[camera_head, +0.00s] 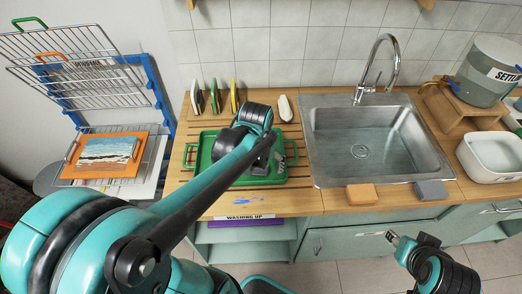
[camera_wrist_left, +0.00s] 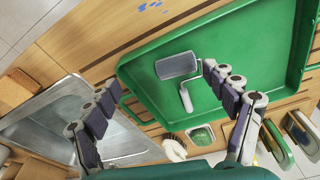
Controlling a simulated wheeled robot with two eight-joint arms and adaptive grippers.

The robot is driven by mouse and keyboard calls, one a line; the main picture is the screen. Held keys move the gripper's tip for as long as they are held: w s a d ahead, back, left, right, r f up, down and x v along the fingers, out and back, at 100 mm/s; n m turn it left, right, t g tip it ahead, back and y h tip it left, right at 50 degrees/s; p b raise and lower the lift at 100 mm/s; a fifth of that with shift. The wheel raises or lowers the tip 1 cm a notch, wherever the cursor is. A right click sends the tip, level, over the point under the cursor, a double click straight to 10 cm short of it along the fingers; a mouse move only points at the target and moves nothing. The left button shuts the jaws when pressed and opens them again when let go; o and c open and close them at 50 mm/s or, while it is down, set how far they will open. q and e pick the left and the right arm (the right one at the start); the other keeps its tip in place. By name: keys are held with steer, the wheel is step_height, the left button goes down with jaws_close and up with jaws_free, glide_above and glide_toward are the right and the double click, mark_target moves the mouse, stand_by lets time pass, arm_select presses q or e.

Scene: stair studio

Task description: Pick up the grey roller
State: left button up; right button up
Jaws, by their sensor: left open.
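The grey roller (camera_wrist_left: 177,66) has a dark grey head and a white handle. It lies on the green tray (camera_wrist_left: 143,80), in the left wrist view between and beyond my spread fingers. My left gripper (camera_wrist_left: 160,82) is open and empty over the tray, with one finger on each side of the roller in the picture. In the head view my left gripper (camera_head: 264,162) hangs over the green tray (camera_head: 205,160), and my arm hides the roller. My right gripper (camera_head: 394,238) is low in front of the counter, and its jaw state is unclear.
A steel sink (camera_head: 365,145) with a tap (camera_head: 380,65) is right of the tray. A sponge (camera_head: 361,194) and grey block (camera_head: 431,190) sit at its front edge. A wire drying rack (camera_head: 85,85) stands left. Upright pads (camera_head: 214,97) line the back.

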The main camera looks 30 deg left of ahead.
arm_select(q)
steer(key=shift+w+a+r+n+g+p, duration=0.25)
steer(key=shift+w+a+n+g+p, duration=0.15)
steer(key=shift+w+a+g+p, duration=0.5)
steer(key=shift+w+a+f+p, duration=0.1)
steer(key=shift+a+f+p, duration=0.05)
steer(key=shift+a+p, duration=0.3)
steer(key=shift+a+f, duration=0.2)
steer(key=f+b, duration=0.1)
steer(key=f, duration=0.1)
steer(key=f+b, duration=0.1)
steer(key=f, duration=0.2)
steer(key=w+f+b, duration=0.1)
steer(key=f, duration=0.2)
steer(key=shift+s+r, duration=0.1)
arm_select(e)
steer(key=shift+r, duration=0.65)
arm_select(q)
steer(key=c, duration=1)
